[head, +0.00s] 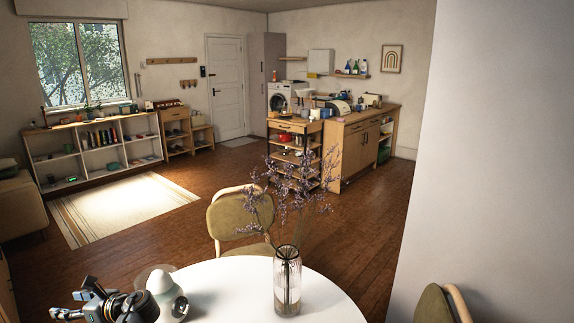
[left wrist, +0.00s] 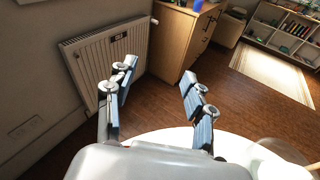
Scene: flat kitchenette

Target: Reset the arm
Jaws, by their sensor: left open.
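My left gripper (head: 82,296) shows at the lower left of the head view, beside the left edge of the round white table. In the left wrist view its two fingers (left wrist: 157,85) are spread wide apart with nothing between them. Past the fingers are the wooden floor and a white radiator. My right gripper is in neither view.
The white table (head: 235,275) bears a glass vase (head: 287,280) with purple sprigs and a white rounded object (head: 168,296). A green-backed chair (head: 240,217) stands behind it. The radiator (left wrist: 100,62) and a wooden cabinet (left wrist: 178,40) show in the wrist view. Floor beyond is open.

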